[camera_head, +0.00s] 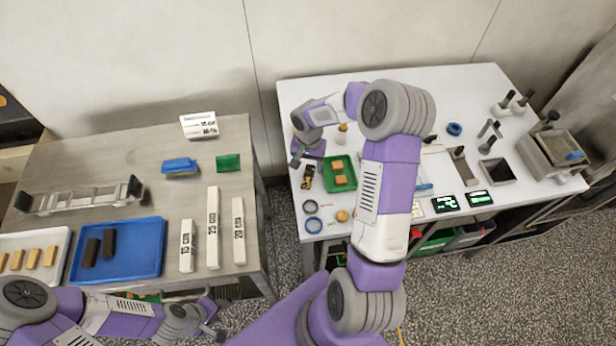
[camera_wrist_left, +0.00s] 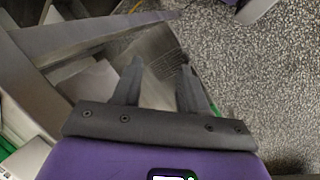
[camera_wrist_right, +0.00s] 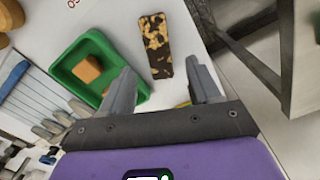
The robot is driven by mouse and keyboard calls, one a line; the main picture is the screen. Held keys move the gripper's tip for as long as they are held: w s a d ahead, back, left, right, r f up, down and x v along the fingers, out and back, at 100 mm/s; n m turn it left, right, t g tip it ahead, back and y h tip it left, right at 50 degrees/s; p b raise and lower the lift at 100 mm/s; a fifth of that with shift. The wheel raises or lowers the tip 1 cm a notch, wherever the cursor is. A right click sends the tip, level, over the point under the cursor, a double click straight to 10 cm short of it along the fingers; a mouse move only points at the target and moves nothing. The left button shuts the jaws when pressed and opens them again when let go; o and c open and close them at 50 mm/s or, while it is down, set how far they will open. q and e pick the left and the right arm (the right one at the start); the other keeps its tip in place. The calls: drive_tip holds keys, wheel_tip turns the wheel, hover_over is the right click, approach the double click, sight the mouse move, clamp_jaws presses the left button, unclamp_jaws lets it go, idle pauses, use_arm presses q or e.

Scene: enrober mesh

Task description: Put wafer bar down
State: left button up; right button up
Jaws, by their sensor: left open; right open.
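A dark bar speckled with tan bits (camera_head: 308,177) lies on the white table left of the green tray (camera_head: 352,184); I take it for the wafer bar. It also shows in the right wrist view (camera_wrist_right: 156,46), flat on the table, beyond my fingers and apart from them. My right gripper (camera_head: 307,160) is open and empty above the table by the bar. In the right wrist view its fingers (camera_wrist_right: 163,90) are spread. My left gripper (camera_head: 217,332) is open and empty low in front of the grey table. Its fingers (camera_wrist_left: 157,82) show nothing between them.
The green tray holds tan pieces. Two rings (camera_head: 313,224) and a round tan piece (camera_head: 342,216) lie near it. The grey table (camera_head: 110,185) bears a blue tray (camera_head: 150,235) with dark bars, a white tray (camera_head: 60,238) with tan bars, and three white numbered blocks (camera_head: 213,228).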

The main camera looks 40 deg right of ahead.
sight(309, 173)
wheel_tip(309, 173, down, 4)
drive_tip(key=shift+f, duration=0.1)
drive_tip(key=c, duration=0.9)
